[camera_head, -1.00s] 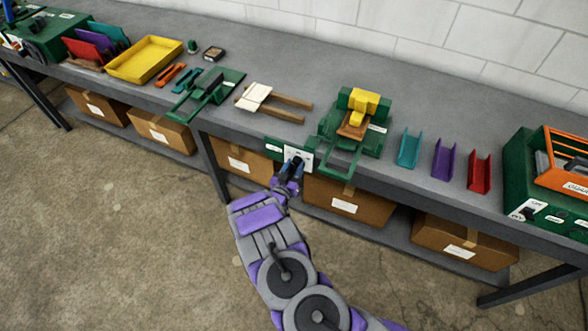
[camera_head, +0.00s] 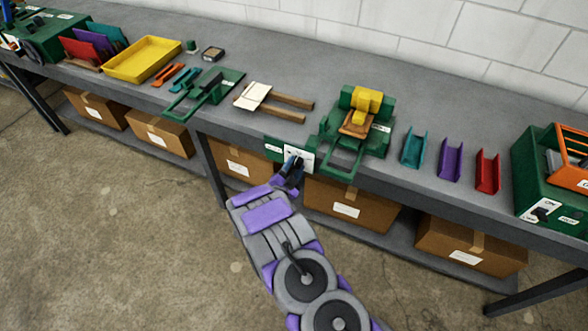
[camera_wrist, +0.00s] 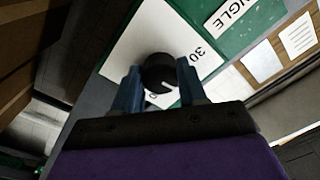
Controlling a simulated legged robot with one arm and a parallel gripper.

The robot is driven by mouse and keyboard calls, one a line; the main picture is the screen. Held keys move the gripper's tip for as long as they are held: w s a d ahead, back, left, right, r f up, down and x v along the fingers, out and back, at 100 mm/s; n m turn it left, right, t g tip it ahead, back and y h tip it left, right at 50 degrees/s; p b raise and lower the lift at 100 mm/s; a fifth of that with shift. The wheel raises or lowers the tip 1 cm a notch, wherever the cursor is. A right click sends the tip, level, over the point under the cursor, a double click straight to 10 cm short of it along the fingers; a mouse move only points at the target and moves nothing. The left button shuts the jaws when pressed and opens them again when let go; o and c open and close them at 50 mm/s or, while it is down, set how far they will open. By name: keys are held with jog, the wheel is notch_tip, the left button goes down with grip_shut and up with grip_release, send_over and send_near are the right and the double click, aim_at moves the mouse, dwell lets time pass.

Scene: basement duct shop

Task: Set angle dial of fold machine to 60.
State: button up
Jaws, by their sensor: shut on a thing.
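The fold machine (camera_head: 373,140) is green with a yellow block on top and stands at the bench's front edge. Its front panel has a white dial plate (camera_head: 306,153), also seen in the wrist view (camera_wrist: 203,52), with a "30" mark. A green strip beside it carries an "ANGLE" label (camera_wrist: 232,14). The round black angle dial (camera_wrist: 158,72) sits between the two blue fingertips of my gripper (camera_wrist: 159,80), which is shut on it. A pale pointer line on the dial faces lower right in the wrist view. Other scale marks are mostly hidden by the fingers.
Teal (camera_head: 413,148), purple (camera_head: 450,160) and red (camera_head: 487,171) channels stand right of the machine. A green box with an orange rack (camera_head: 535,190) is at far right. Cardboard boxes (camera_head: 345,203) sit under the bench.

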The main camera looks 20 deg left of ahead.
jog(key=shift+f+m, duration=0.1)
jog(key=shift+m, duration=0.4)
jog(key=shift+s, duration=0.1)
jog(key=o, duration=1.1)
jog(key=shift+c, duration=0.2)
jog(key=s+a+p, duration=0.1)
jog(key=s+p, duration=0.1)
jog(key=s, duration=1.5)
jog(key=shift+a+f, duration=0.2)
